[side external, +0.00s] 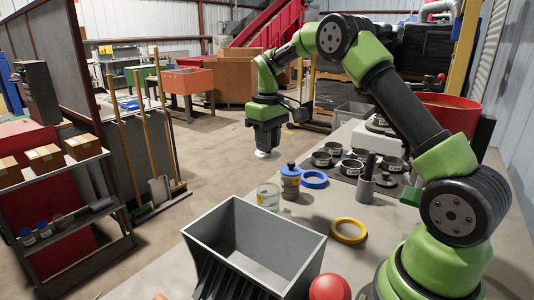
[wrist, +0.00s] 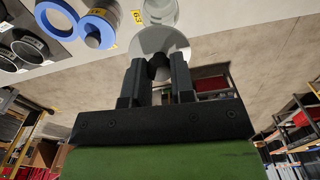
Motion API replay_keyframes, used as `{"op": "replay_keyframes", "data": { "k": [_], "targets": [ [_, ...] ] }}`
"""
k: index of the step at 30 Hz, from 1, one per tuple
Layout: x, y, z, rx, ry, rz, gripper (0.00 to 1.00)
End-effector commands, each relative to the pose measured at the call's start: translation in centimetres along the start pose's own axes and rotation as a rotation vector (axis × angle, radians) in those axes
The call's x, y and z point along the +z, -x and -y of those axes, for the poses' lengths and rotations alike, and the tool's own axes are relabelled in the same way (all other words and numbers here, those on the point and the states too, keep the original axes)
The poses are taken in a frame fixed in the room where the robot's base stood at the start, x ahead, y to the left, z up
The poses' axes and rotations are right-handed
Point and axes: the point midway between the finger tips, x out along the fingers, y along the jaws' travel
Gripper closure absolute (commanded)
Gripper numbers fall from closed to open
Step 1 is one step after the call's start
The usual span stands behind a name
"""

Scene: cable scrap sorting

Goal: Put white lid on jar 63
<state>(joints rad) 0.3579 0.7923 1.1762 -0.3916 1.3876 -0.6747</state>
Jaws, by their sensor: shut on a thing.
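My gripper (side external: 266,146) is shut on the knob of a white lid (wrist: 160,42). The lid hangs under my gripper in the side view (side external: 266,155), above the bench and apart from the jars. A clear, open-looking jar (side external: 268,198) stands upright on the bench below it. In the wrist view this jar (wrist: 158,11) shows just beyond the lid, partly hidden by it. A yellow label that seems to read 63 (wrist: 137,16) is beside it. A second jar (side external: 290,187) with a blue lid (side external: 290,169) stands close to its right.
A blue ring (side external: 314,179) and a yellow ring (side external: 348,231) lie on the bench (side external: 318,212). A grey bin (side external: 262,240) stands in front of the jars. Several round dishes (side external: 321,159) sit to the right. A red round object (side external: 330,288) is near the front edge.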

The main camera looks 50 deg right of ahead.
Motion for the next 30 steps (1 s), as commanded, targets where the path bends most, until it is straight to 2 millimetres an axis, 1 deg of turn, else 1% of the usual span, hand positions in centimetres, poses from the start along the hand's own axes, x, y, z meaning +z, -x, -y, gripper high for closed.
{"op": "replay_keyframes", "data": {
  "k": [5, 30],
  "targets": [
    [0.0, -0.7, -0.1, 0.0, -0.002, 0.003, 0.99],
    [0.0, -7.7, 0.0, -0.001, -0.001, 0.0, 0.99]
  ]
}}
